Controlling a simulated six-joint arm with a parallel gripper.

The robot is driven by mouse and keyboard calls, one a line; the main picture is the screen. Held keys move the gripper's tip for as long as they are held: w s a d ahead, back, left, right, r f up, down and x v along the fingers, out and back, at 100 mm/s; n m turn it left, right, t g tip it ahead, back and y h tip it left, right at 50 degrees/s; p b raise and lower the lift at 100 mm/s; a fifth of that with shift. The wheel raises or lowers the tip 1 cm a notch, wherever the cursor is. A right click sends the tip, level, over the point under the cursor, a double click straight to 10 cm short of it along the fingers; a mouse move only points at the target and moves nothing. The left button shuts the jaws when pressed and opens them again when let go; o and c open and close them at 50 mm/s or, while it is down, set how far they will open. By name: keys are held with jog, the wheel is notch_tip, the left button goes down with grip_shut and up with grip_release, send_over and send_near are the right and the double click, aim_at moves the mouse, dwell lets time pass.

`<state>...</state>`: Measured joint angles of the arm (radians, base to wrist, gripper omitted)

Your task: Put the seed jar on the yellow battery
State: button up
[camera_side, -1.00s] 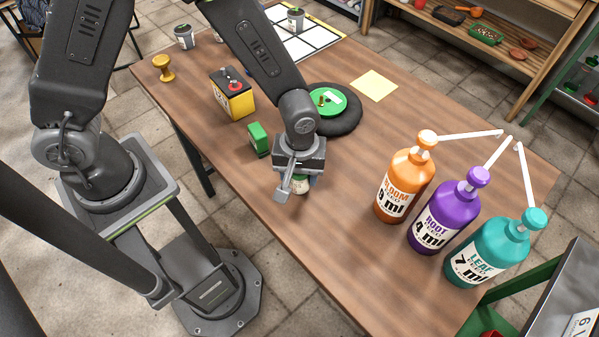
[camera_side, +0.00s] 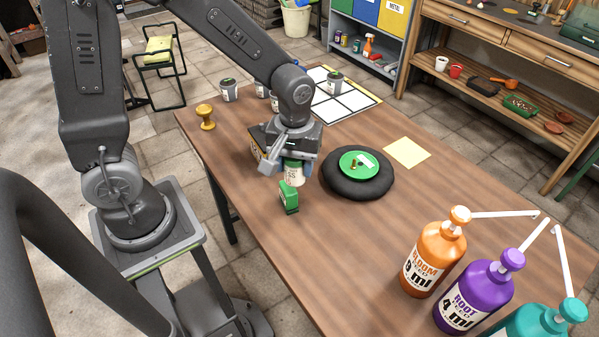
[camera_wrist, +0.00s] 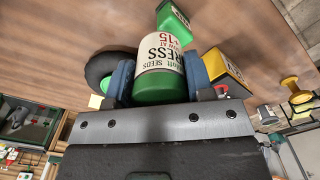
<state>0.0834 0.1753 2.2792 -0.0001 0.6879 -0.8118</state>
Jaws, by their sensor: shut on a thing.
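The seed jar (camera_side: 294,173) is white with a green lid. My gripper (camera_side: 291,158) is shut on it near the lid and holds it above the table. In the wrist view the jar (camera_wrist: 162,58) sits between the two blue finger pads, its printed label showing. The yellow battery (camera_side: 256,152) stands just left of and behind my gripper in the side view, which hides most of it. It also shows in the wrist view (camera_wrist: 228,72), to the right of the jar and apart from it.
A small green block (camera_side: 288,198) stands just below the jar in the side view. A black ring with a green disc (camera_side: 358,174) lies to the right. A yellow stamp-like knob (camera_side: 205,116), grey jars (camera_side: 229,90) and dosing bottles (camera_side: 435,255) stand around the table.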

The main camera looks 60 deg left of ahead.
jog(key=s+a+r+m, duration=0.15)
jog(key=a+r, duration=0.25)
jog(key=a, duration=0.5)
jog(key=s+a+r, duration=0.2)
jog(key=a+r, duration=0.1)
jog(key=a, duration=0.5)
jog(key=s+a+r, duration=0.1)
jog(key=a+r, duration=0.3)
jog(key=a, duration=0.5)
send_near(256, 133)
jog(key=w+d+r, duration=0.2)
jog(key=shift+s+d+f, duration=0.1)
jog(key=shift+f, duration=1.05)
jog(key=shift+s+d+f, duration=0.1)
jog(key=shift+f, duration=1.05)
jog(key=shift+f, duration=0.1)
jog(key=shift+f, duration=0.4)
jog(key=shift+f, duration=0.1)
